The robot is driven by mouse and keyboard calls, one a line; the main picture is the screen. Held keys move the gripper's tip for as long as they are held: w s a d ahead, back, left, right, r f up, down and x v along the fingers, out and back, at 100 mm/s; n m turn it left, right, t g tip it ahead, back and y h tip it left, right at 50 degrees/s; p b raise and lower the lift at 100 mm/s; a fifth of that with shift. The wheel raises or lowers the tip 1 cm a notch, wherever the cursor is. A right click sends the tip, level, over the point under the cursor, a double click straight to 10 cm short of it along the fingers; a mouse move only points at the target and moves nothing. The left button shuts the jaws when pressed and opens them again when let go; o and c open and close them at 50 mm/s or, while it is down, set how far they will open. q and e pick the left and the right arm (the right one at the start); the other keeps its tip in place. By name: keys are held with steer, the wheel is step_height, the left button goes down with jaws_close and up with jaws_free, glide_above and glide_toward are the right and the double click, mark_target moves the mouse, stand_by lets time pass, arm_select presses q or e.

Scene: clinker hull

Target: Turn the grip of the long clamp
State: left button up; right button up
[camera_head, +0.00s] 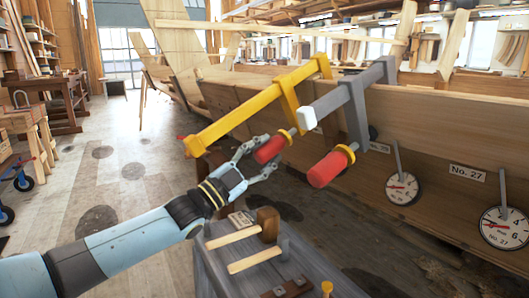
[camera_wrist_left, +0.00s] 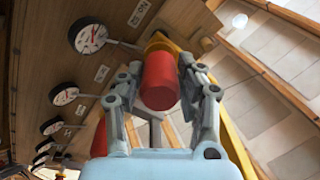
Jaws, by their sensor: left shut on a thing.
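The long yellow clamp (camera_head: 240,112) is fixed on the plank edge of the hull, its bar reaching out to the left. Its red grip (camera_head: 269,149) hangs below the yellow jaw on a thin spindle. My left gripper (camera_head: 262,158) is shut on this red grip, with a finger on either side. In the left wrist view the red grip (camera_wrist_left: 160,80) stands between the two fingers, its round end facing the camera. A shorter grey clamp (camera_head: 349,100) is beside it, with its own red grip (camera_head: 330,169) and yellow collar. My right gripper is not in view.
A grey bench (camera_head: 215,267) stands below my left arm, holding a mallet (camera_head: 268,222) and other tools. Round dials (camera_head: 402,188) hang on the hull planking (camera_head: 440,122) to the right. Open floor (camera_head: 110,190) lies to the left.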

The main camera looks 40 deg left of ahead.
arm_select(q)
steer(key=shift+f, duration=0.1)
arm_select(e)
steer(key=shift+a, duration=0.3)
arm_select(q)
steer(key=o, duration=1.1)
steer(key=shift+o, duration=0.2)
steer(key=shift+s, duration=0.15)
steer(key=v, duration=1.1)
steer(key=shift+s+a+f, duration=0.2)
steer(key=shift+s, duration=0.1)
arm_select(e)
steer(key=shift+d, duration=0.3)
